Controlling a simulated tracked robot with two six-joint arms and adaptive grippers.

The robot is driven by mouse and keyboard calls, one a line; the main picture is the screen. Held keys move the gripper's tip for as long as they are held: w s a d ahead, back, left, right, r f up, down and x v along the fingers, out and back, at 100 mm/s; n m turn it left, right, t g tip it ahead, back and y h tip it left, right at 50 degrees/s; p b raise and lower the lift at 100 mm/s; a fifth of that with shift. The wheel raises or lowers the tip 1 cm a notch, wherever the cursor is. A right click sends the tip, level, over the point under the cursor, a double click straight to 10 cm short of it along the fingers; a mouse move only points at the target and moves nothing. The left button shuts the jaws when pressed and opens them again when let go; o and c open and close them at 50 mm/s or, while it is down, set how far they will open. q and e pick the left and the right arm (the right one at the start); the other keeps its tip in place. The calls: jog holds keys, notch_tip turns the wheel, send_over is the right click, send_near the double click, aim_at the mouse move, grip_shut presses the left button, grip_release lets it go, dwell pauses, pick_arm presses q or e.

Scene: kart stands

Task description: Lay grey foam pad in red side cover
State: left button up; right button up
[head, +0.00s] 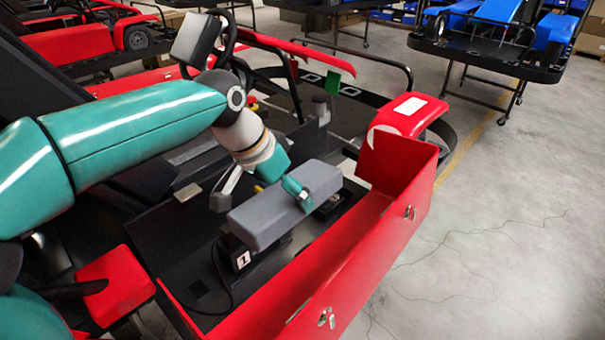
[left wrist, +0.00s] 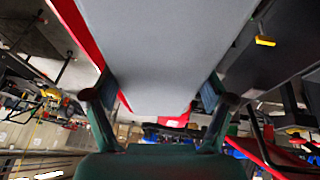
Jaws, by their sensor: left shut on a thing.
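The grey foam pad (head: 262,216) is a long block, held raised over the kart's black inner floor, behind the red side cover (head: 372,238). My left gripper (head: 297,190) is shut on the pad near its right half. In the left wrist view the pad (left wrist: 160,50) fills the middle between the two fingers of my left gripper (left wrist: 155,100). The red side cover runs along the kart's near right side, its inner face partly seen. The pad appears apart from the cover. My right gripper is not in view.
A black box marked 1 (head: 243,258) sits below the pad, with a cable beside it. A red front fairing (head: 408,117) stands beyond the cover. A kart stand with blue parts (head: 490,40) is at the back right. The concrete floor (head: 500,240) at right is clear.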

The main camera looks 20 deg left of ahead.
pick_arm(q)
jog(key=shift+w, duration=0.35)
jog(key=shift+w+a+f, duration=0.15)
jog(key=shift+f, duration=0.55)
jog(key=f, duration=0.3)
jog(key=shift+d+f, duration=0.2)
jog(key=shift+d, duration=0.2)
jog(key=d+f+b, duration=0.1)
jog(key=f+b, duration=0.3)
jog(key=f, duration=0.3)
jog(key=s+d+f+b, duration=0.1)
jog(key=f+b, duration=0.3)
jog(key=f, duration=0.4)
jog(key=d+f+b, duration=0.1)
jog(key=f+b, duration=0.3)
jog(key=f, duration=0.3)
jog(key=shift+s+f, duration=0.15)
jog(key=shift+f, duration=0.05)
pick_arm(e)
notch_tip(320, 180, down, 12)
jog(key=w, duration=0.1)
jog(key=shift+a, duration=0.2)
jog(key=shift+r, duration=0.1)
